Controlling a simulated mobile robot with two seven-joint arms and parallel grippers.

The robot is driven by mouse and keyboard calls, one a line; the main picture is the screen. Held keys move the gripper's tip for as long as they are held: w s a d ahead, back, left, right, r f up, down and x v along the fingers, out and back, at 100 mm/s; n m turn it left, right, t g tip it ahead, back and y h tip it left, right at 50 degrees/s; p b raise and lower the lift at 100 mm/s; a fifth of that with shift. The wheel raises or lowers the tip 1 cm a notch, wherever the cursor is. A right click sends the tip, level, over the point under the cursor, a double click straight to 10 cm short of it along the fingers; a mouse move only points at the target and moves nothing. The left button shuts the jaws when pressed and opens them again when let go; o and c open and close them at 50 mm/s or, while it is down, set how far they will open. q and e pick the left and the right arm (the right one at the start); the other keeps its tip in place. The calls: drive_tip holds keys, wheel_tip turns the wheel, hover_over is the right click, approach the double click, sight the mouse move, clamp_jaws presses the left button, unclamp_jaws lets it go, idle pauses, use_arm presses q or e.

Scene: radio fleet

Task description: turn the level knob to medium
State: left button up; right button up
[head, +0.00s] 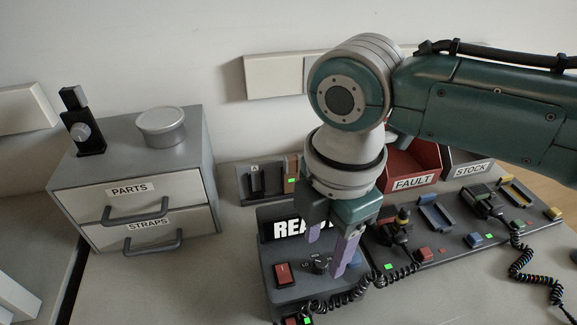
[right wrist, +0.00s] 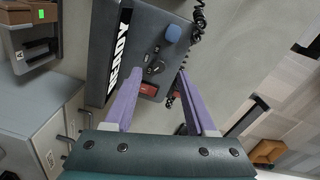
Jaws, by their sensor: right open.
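The level knob (head: 319,265) is a small dark knob on the front of the grey console (head: 262,262), with a small "LO" mark to its left. My right gripper (head: 325,257) is open above the console, its purple fingers pointing down on either side of the knob. In the right wrist view the knob (right wrist: 155,68) shows between the fingertips; I cannot tell whether they touch it. Its pointer setting is too small to read. The display reads "READY" (right wrist: 118,52) in the wrist view and is partly hidden by the gripper in the head view. My left gripper is not in view.
A red switch (head: 284,274) sits left of the knob, and a coiled black cord (head: 350,294) runs close in front. Radios stand in a charging rack (head: 440,243) at right. Behind is a red FAULT bin (head: 412,170). A grey drawer cabinet (head: 90,175) stands left.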

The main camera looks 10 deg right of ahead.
sight(321, 262)
drive_tip(key=shift+w+f+b, duration=0.1)
drive_tip(key=shift+f+b, duration=0.2)
drive_tip(key=shift+f, duration=1.45)
drive_tip(key=shift+c, duration=0.3)
clamp_jaws()
